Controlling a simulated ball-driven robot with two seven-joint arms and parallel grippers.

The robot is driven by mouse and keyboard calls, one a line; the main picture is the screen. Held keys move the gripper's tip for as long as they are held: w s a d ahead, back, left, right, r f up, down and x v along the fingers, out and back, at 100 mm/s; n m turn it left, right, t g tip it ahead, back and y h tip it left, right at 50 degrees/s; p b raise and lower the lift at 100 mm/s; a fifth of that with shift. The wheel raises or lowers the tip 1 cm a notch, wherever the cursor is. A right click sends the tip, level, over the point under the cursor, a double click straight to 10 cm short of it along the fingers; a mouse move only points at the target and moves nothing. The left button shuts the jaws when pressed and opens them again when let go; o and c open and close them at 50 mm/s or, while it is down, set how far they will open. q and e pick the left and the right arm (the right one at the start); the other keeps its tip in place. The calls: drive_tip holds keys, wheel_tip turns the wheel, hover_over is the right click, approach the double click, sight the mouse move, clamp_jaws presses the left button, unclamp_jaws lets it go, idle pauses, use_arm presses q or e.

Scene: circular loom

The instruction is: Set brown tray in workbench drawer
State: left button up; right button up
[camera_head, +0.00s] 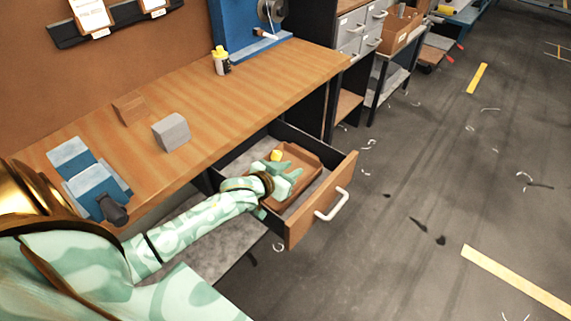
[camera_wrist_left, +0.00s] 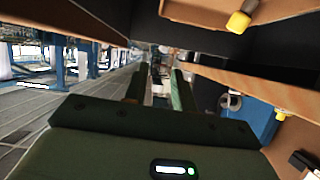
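The workbench drawer (camera_head: 294,230) is pulled open below the bench top in the head view. The brown tray (camera_head: 313,164) is inside the drawer, between its walls; I cannot tell whether it lies flat on the bottom. A small yellow object (camera_head: 276,155) shows at its far left side. My left gripper (camera_head: 290,172) is over the tray, its fingers spread apart and hiding part of it. In the left wrist view the two fingers (camera_wrist_left: 159,88) stand apart with nothing clearly held between them. My right gripper is not in view.
The bench top (camera_head: 260,85) carries a grey block (camera_head: 171,132), a wooden block (camera_head: 129,108), blue-and-white boxes (camera_head: 95,183) and a yellow-capped bottle (camera_head: 221,62). The drawer's white handle (camera_head: 333,206) faces the open floor on the right. A grey drawer cabinet (camera_head: 352,35) stands beyond.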

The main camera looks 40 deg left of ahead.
use_arm(q)
drive_tip(key=p+v, duration=0.3)
drive_tip(key=v, duration=0.9)
drive_tip(key=shift+r, duration=0.35)
idle(0.5)
